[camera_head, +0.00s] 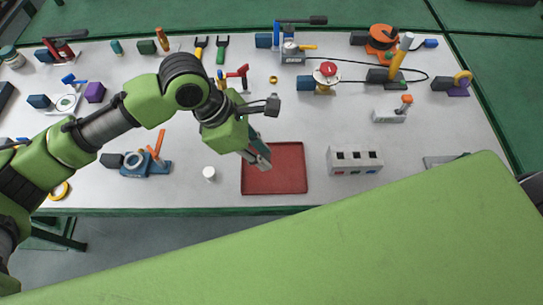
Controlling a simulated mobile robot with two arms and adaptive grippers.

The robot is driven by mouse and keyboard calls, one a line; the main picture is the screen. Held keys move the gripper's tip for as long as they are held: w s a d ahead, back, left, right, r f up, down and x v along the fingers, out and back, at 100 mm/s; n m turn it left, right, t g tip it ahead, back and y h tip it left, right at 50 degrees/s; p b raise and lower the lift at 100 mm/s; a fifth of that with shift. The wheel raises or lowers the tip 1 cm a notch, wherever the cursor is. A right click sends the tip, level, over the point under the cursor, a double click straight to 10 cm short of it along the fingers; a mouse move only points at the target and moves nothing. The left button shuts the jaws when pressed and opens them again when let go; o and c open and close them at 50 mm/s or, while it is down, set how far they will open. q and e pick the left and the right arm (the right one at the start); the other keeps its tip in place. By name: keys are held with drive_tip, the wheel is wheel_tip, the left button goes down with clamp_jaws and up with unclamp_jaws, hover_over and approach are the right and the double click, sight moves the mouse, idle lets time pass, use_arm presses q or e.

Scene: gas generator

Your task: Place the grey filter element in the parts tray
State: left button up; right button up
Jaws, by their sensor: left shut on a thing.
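The parts tray (290,182) is a shallow red tray near the front edge of the table, in the middle of the head view. My left gripper (262,162) is over its upper left part, pointing down. It is shut on a small grey thing, which I take to be the grey filter element; the fingers hide most of it, and I cannot tell whether it touches the tray floor. The visible tray floor is bare. My right gripper is not in view.
A small white cylinder (209,173) stands left of the tray. A white box with several coloured slots (355,160) stands right of it. A blue fixture with an orange lever (147,163) is further left. Several tools and fixtures line the back of the table.

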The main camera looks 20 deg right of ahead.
use_arm(q)
drive_tip(key=d+f, duration=0.1)
drive_tip(key=w+d+f, duration=0.1)
drive_tip(key=f, duration=0.1)
drive_tip(key=w+f, duration=0.1)
drive_tip(key=shift+d+f, duration=0.35)
drive_tip(key=shift+d, duration=0.05)
drive_tip(key=shift+w+d+f, duration=0.1)
drive_tip(key=shift+f, duration=1.55)
drive_tip(key=o, duration=0.8)
drive_tip(key=shift+f, duration=0.1)
drive_tip(key=v, duration=1.2)
